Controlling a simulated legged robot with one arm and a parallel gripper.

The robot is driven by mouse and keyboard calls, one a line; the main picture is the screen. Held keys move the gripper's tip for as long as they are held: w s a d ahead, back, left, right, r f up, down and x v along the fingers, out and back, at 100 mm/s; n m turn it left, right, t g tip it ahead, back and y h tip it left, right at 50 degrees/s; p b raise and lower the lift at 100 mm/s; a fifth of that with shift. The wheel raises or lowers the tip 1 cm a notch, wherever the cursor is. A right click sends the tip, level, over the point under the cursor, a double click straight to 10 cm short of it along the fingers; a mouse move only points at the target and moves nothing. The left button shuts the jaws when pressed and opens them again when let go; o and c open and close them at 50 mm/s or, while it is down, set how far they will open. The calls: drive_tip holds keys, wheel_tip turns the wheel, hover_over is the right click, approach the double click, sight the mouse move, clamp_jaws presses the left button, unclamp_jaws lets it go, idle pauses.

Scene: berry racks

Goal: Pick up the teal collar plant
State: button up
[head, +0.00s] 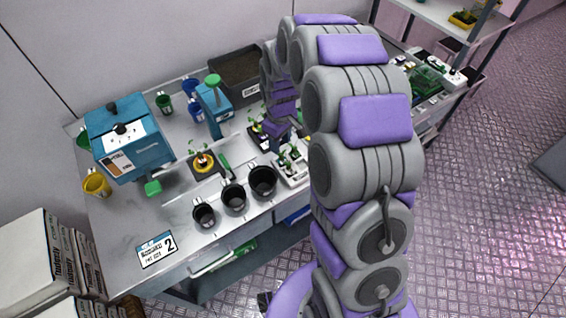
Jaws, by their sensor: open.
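Several small seedlings stand on the steel bench. One plant with a yellow-orange collar (203,162) sits on a dark pad left of the middle. Another plant (257,131) stands on a dark base just left of my gripper, and a leafy plant (292,158) stands on a white tray just in front of it. I cannot make out a teal collar on any of them; the arm and the small size hide details. My gripper (279,138) is open and points down between these two plants. I cannot tell whether it touches either.
Three black pots (234,197) line the bench's front edge. A teal machine (127,140) stands at the left, a smaller teal device (214,105) behind the middle. A dark soil bin (250,91) is at the back. The bench's front left, around the number 2 card (157,249), is mostly clear.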

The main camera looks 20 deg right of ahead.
sight(281, 154)
drive_tip(key=f, duration=0.2)
drive_tip(key=f+b, duration=0.1)
drive_tip(key=f, duration=0.1)
drive_tip(key=shift+s, duration=0.3)
drive_tip(key=shift+w+a+f, duration=0.1)
drive_tip(key=shift+f, duration=0.2)
drive_tip(key=shift+r, duration=0.1)
drive_tip(key=shift+c, duration=0.2)
drive_tip(key=shift+c, duration=0.7)
clamp_jaws()
